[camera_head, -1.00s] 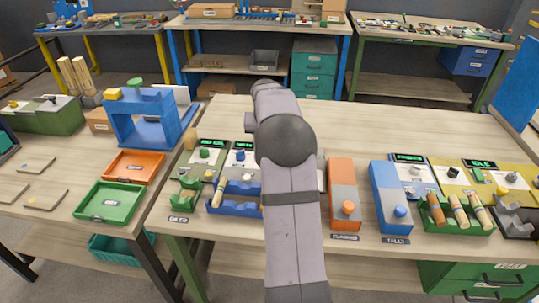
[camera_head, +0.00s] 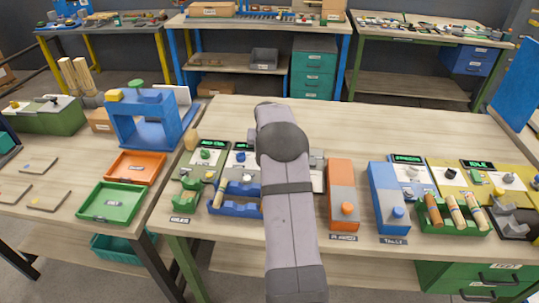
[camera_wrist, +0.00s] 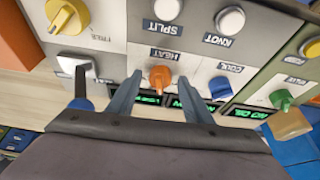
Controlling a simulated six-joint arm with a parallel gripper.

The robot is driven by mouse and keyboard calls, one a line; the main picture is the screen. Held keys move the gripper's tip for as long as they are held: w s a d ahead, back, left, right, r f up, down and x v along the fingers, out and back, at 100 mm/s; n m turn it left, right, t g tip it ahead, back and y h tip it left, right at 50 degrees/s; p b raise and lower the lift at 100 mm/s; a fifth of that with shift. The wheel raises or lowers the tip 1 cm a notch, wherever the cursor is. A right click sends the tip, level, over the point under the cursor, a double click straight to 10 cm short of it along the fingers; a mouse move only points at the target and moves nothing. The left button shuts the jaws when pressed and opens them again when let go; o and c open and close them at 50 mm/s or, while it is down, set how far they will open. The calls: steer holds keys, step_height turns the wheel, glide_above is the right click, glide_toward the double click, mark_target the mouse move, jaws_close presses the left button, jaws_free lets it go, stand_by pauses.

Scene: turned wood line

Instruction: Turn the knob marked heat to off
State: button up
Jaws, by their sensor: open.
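In the wrist view an orange knob (camera_wrist: 160,77) sits on a pale panel, with the label HEAT (camera_wrist: 166,55) beside it, upside down in this view. My gripper (camera_wrist: 158,88) is open, with one finger on each side of the orange knob. I cannot tell whether the fingers touch it. A lit green display (camera_wrist: 150,99) lies just below the knob, partly covered by my gripper, and I cannot read it. In the head view my arm hides this knob and my gripper.
A blue knob (camera_wrist: 220,87) marked COOL sits close to the right finger. White buttons marked SPLIT (camera_wrist: 172,9) and KNOT (camera_wrist: 230,20) lie above. A white switch (camera_wrist: 75,64) is at the left. Orange (camera_head: 342,185) and blue (camera_head: 386,188) boxes stand right of my arm.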

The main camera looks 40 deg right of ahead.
steer(key=c, duration=1.1)
steer(key=shift+o, duration=0.2)
steer(key=shift+o, duration=0.2)
steer(key=o, duration=1)
steer(key=shift+b+v, duration=1)
steer(key=shift+v, duration=2.65)
